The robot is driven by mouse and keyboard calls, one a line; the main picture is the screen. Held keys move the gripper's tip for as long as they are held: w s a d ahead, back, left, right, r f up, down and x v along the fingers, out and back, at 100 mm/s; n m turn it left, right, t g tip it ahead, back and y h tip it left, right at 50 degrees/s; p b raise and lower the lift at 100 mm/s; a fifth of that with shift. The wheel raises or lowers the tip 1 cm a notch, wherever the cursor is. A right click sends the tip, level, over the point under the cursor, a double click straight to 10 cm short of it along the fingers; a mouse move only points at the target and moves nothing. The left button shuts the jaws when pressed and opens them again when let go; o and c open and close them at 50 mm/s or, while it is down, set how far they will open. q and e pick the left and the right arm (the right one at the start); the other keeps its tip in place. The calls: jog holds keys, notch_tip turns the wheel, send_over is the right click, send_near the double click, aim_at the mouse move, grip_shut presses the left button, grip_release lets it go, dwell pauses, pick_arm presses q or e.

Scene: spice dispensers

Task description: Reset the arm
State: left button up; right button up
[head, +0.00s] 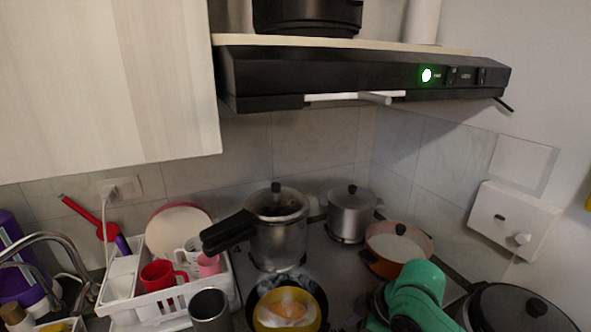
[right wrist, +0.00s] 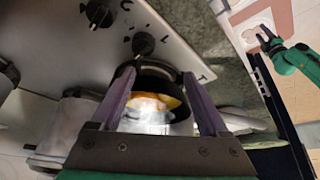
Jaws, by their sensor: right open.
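My right arm (head: 415,295), green, reaches in low at the right of the head view, over the front right of the stove. Its fingers cannot be made out there. In the right wrist view my right gripper (right wrist: 158,78) is open, its two purple fingers apart with nothing held between them. A pan with yellow and orange food shows beyond and between the fingers; it also shows in the head view (head: 286,308). Another green arm (right wrist: 285,58) with a small dark gripper (right wrist: 266,40) appears at the upper right of the wrist view, too small to tell its state.
A steel pressure cooker (head: 278,235), a lidded pot (head: 350,215) and an orange pan (head: 398,250) stand on the stove. A black lidded pan (head: 518,308) is at the right. A white dish rack (head: 160,308) is left. The range hood (head: 350,75) hangs above.

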jog(key=s+f+m, duration=0.1)
jog(key=s+a+f, duration=0.1)
jog(key=f, duration=0.1)
jog(key=shift+m+t, duration=0.4)
jog(key=s+d+f+m, duration=0.2)
jog(key=s+f+m, duration=0.1)
jog(key=shift+s+d+m+t+h, duration=0.25)
jog(key=shift+d+m+t+h, duration=0.05)
jog(key=shift+d+t+h, duration=0.1)
jog(key=s+d+f+m+h, duration=0.3)
jog(key=s+d+f+m, duration=0.15)
jog(key=s+d, duration=0.4)
notch_tip(320, 180, down, 24)
jog(key=s+r+g+b, duration=0.1)
jog(key=s+g, duration=0.1)
jog(key=s+d+f+g+b, duration=0.1)
jog(key=s+d+f, duration=0.1)
jog(key=s+f, duration=1.4)
jog(key=shift+s+d+f+h, duration=0.2)
jog(key=shift+s+d+h, duration=0.15)
jog(key=shift+s, duration=0.2)
